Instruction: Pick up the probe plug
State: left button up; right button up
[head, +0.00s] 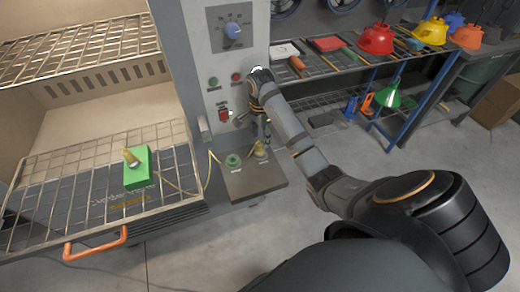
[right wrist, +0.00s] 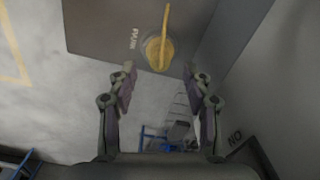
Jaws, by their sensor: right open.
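The probe plug, yellow, stands on a small grey shelf (head: 262,182) on the front of the oven-like cabinet, and its upper part is partly behind my gripper. It shows in the head view (head: 260,154) and at the top of the right wrist view (right wrist: 158,54), beside a printed label. My right gripper (head: 264,137) is above the plug. In the right wrist view its two fingers (right wrist: 160,88) are apart with nothing between them, and the plug appears just beyond the fingertips. My left gripper is not in view.
A green socket (head: 233,160) is left of the plug. A thin yellow cable runs toward a green block (head: 138,167) on the wire rack (head: 60,215). The control panel (head: 228,70) rises behind.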

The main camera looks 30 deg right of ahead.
aim_at(261, 143)
jog(key=f, duration=0.1)
jog(key=f+b, duration=0.1)
jog(key=f, duration=0.1)
jog(key=shift+s+f, duration=0.2)
jog(key=shift+f, duration=0.05)
jog(key=shift+w+f, duration=0.1)
jog(key=shift+f, duration=0.2)
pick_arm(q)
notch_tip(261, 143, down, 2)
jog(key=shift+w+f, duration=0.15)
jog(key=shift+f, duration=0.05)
pick_arm(e)
jog(key=shift+r, duration=0.1)
grip_shut()
